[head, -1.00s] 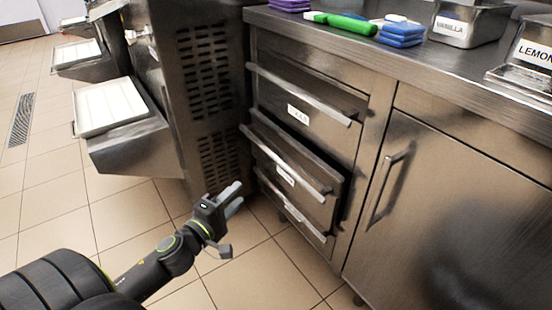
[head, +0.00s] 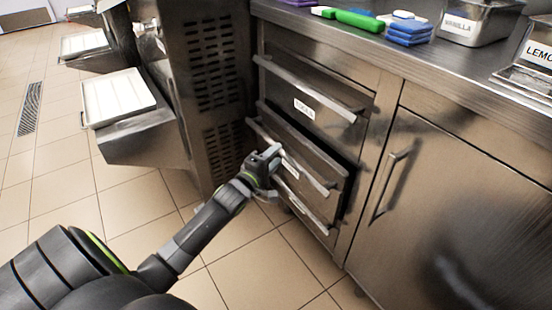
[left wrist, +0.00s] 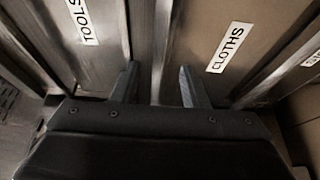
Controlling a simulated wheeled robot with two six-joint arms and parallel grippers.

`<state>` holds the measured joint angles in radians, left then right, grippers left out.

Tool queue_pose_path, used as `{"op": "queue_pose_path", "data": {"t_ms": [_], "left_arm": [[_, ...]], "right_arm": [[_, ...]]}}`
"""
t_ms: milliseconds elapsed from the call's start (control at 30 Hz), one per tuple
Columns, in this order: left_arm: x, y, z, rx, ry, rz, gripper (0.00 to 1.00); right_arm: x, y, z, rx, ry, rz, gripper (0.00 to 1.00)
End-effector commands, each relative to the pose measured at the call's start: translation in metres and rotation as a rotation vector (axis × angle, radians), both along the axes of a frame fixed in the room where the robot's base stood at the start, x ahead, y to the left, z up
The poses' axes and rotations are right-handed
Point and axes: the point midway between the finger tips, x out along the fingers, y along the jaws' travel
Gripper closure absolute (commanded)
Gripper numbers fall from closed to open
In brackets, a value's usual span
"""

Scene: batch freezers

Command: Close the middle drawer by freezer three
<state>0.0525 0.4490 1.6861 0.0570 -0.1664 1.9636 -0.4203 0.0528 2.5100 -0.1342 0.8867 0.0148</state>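The middle drawer (head: 312,172) of the steel three-drawer stack stands out a little, with a dark gap along its right side. Its bar handle (head: 318,183) runs along the upper front. In the left wrist view its front, labelled CLOTHS (left wrist: 226,50), faces me. In the left wrist view the two fingers (left wrist: 158,88) are apart, one on each side of the handle bar (left wrist: 162,45). Contact cannot be told. My right gripper is not in view.
The top drawer (head: 303,106), labelled TOOLS in the left wrist view (left wrist: 84,22), looks shut. The bottom drawer (head: 308,208) is below. A vented freezer side (head: 212,75) stands left, with a white tray (head: 118,97) in front. A closed cupboard door (head: 440,200) is right. The floor is clear.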

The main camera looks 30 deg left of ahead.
Motion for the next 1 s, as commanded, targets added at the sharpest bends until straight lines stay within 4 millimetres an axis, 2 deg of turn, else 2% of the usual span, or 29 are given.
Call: {"op": "queue_pose_path", "data": {"t_ms": [133, 433, 733, 1000], "left_arm": [[0.0092, 0.0001, -0.0006, 0.000, 0.000, 0.000, 0.60], [0.0107, 0.0002, 0.0003, 0.001, 0.001, 0.000, 0.60], [0.0105, 0.0002, 0.0002, 0.001, 0.001, 0.000, 0.98], [0.0117, -0.0003, 0.0006, 0.000, 0.001, 0.000, 1.00]], "right_arm": [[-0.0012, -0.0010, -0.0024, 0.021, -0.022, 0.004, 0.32], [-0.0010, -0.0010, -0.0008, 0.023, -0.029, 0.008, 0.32], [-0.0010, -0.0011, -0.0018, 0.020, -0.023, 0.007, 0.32], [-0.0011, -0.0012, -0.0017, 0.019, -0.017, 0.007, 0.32]]}}
